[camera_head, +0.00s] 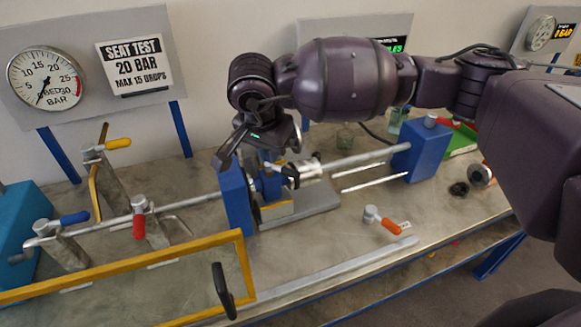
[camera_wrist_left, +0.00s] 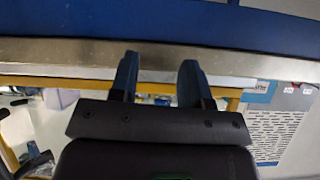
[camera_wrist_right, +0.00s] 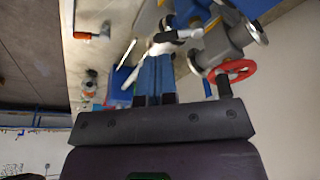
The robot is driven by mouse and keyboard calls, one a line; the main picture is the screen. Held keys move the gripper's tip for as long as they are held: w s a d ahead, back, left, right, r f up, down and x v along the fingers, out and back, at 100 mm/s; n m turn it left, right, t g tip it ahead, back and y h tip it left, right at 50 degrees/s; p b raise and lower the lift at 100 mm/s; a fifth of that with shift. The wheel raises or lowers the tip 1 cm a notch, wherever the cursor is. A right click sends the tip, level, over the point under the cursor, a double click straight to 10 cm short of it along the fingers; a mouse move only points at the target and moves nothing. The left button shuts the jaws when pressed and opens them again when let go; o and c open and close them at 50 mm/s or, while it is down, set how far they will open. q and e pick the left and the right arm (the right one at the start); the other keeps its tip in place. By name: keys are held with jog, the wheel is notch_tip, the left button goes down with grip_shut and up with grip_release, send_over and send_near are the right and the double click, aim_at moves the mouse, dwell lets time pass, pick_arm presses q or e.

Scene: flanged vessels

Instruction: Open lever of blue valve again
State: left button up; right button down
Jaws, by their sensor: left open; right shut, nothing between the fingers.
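The blue valve (camera_head: 268,186) sits clamped in the test bench beside a blue end plate (camera_head: 236,197). A dark part shows at its top right; I cannot make out the lever's position. My right gripper (camera_head: 264,158) hangs just above the valve, its fingers partly hidden by its own palm. In the right wrist view its blue fingers (camera_wrist_right: 155,72) are shut together with nothing between them. A white and black part (camera_wrist_right: 172,40) lies close past the tips; contact cannot be told. My left gripper (camera_wrist_left: 157,72) is open and empty in the left wrist view, close to a pale bench edge (camera_wrist_left: 60,52).
A grey flanged vessel with a red handwheel (camera_wrist_right: 233,70) is right of my right fingers.

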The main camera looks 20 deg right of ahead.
aim_at(284, 171)
pick_arm(q)
jog(key=shift+w+f+b, duration=0.55)
jog(key=shift+f+b, duration=0.1)
jog(key=shift+b, duration=0.8)
pick_arm(e)
jog(key=w+d+f, duration=0.4)
jog(key=f, duration=0.6)
jog(key=shift+w+d+f+n, duration=0.2)
jog(key=shift+w+f+n, duration=0.1)
jog(key=shift+w+f, duration=0.1)
pick_arm(q)
jog(key=shift+f+b, duration=0.5)
pick_arm(e)
jog(key=shift+d+n, duration=0.2)
jog(key=shift+n, duration=0.2)
